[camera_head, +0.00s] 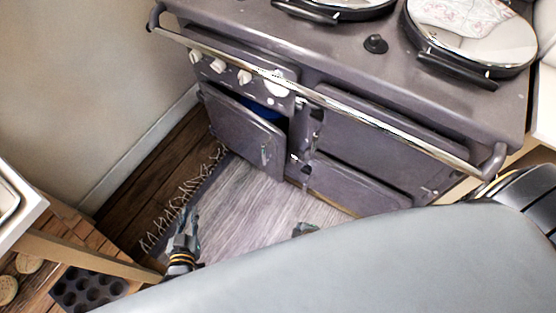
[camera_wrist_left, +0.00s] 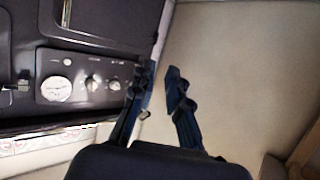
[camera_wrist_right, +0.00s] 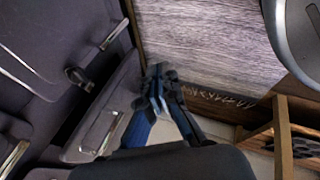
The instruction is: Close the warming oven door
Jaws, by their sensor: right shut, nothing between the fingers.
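The grey range cooker (camera_head: 440,95) has several doors below a chrome rail. The door under the knobs at the left, taken as the warming oven door (camera_head: 235,130), stands ajar, with a dark gap and a blue interior along its top and right side. My left gripper (camera_head: 186,222) is low over the rug, in front of that door and apart from it; its fingers are slightly apart and empty in the left wrist view (camera_wrist_left: 160,76). My right gripper (camera_head: 305,229) is mostly hidden behind my own body; in the right wrist view (camera_wrist_right: 158,80) it is shut and empty, near the cooker front.
The chrome rail (camera_head: 330,103) sticks out above the doors. A fringed grey rug (camera_head: 235,205) covers the floor ahead. A wall (camera_head: 80,80) stands at the left. A wooden stand with a dark muffin tin (camera_head: 88,290) is at the lower left.

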